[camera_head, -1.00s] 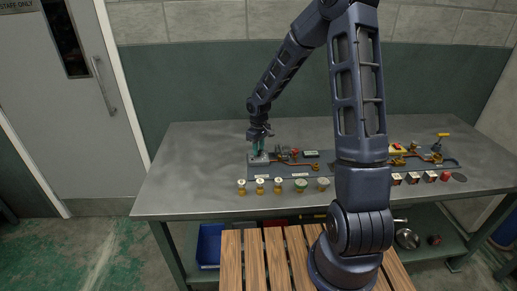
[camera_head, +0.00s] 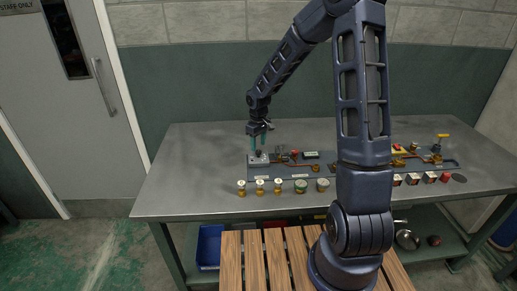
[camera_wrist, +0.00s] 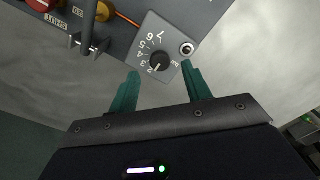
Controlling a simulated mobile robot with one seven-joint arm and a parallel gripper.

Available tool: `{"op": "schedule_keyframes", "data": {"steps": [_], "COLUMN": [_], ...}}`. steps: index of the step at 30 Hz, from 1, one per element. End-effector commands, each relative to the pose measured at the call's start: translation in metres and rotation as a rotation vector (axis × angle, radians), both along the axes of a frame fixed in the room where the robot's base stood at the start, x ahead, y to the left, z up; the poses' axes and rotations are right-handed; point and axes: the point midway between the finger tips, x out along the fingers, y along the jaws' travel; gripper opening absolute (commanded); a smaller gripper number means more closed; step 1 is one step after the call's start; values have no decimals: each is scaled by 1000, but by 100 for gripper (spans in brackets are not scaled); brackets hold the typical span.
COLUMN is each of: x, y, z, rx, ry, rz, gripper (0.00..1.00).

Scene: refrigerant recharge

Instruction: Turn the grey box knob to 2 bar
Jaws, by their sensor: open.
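The grey box (camera_wrist: 172,38) fills the upper middle of the wrist view, with a dial of white numbers and a "bar" label. Its round black knob (camera_wrist: 160,62) has a white mark pointing down-left, at about the 2. In the head view the grey box (camera_head: 258,159) sits at the left end of the panel. My gripper (camera_head: 258,142) is just above it, fingers pointing down. In the wrist view my gripper (camera_wrist: 162,75) is open, its teal fingers apart on either side below the knob, holding nothing and seemingly clear of it.
A red knob (camera_wrist: 42,4) beside a "SHUT" label and a brass fitting (camera_wrist: 101,12) are near the box. Several brass-based gauges (camera_head: 260,186) stand along the panel's front. A yellow-handled valve (camera_head: 443,137) stands at the right. The table's left part (camera_head: 195,165) is clear.

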Motion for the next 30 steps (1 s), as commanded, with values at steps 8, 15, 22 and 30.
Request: {"op": "schedule_keyframes", "data": {"steps": [8,15,22,30], "x": [0,0,0,-3], "y": [-1,-1,0,-6], "z": [51,72,74,82], "rx": [1,-1,0,-6], "ry": [-2,1,1,-9], "rz": [-2,-1,-1,-15], "gripper": [48,48,48,48]}}
